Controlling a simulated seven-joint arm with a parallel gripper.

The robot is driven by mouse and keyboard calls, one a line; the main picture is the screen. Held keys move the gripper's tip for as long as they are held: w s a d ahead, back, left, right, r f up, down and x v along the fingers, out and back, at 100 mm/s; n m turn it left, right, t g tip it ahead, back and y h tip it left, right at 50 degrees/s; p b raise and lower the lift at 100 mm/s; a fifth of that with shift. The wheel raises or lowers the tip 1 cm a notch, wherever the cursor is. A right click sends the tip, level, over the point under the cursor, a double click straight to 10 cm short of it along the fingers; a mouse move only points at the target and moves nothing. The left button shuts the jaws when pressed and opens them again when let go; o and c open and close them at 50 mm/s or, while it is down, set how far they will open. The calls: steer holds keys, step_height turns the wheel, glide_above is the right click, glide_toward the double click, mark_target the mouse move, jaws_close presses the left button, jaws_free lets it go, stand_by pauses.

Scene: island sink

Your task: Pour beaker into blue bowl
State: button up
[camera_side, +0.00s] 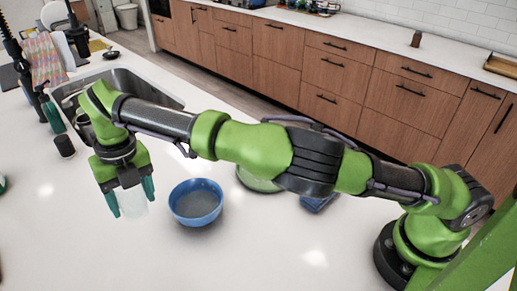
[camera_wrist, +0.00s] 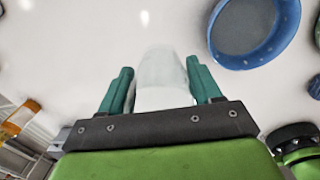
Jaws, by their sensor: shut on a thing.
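The clear beaker (camera_side: 132,205) is between the teal fingers of my gripper (camera_side: 130,198), which is shut on it. In the wrist view the beaker (camera_wrist: 162,75) shows whitish and see-through between the two fingers (camera_wrist: 160,88). I cannot tell what is in it, or whether its base touches the counter. The blue bowl (camera_side: 196,213) stands upright on the white counter just right of my gripper. In the wrist view the bowl (camera_wrist: 270,25) is at the upper right, apart from the beaker, with a greyish inside.
A green plate (camera_side: 258,180) and a blue item (camera_side: 318,202) sit right of the bowl, partly hidden by my arm. A sink (camera_side: 125,85), a dark cup (camera_side: 64,146) and a teal bottle (camera_side: 53,117) are at the left. The counter's front is clear.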

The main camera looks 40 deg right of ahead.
steer(key=shift+y, duration=0.4)
steer(key=r, duration=0.4)
steer(key=shift+w+d+r, duration=0.1)
steer(key=shift+d+r, duration=0.15)
steer(key=shift+r, duration=0.15)
steer(key=shift+w+d+y, duration=0.3)
steer(key=shift+d+y, duration=0.2)
steer(key=shift+d, duration=0.1)
steer(key=s+d+f+y, duration=0.2)
steer(key=d+f+y, duration=0.3)
steer(key=d+y, duration=0.3)
steer(key=shift+w+d+r+y, duration=0.15)
steer(key=shift+r+y, duration=0.45)
steer(key=shift+y, duration=1.45)
steer(key=shift+s+d+r+y, duration=0.15)
steer(key=shift+r+y, duration=0.45)
steer(key=shift+y, duration=1.4)
steer(key=shift+w+d+r+y, duration=0.15)
steer(key=shift+r+y, duration=0.45)
steer(key=shift+y, duration=1.45)
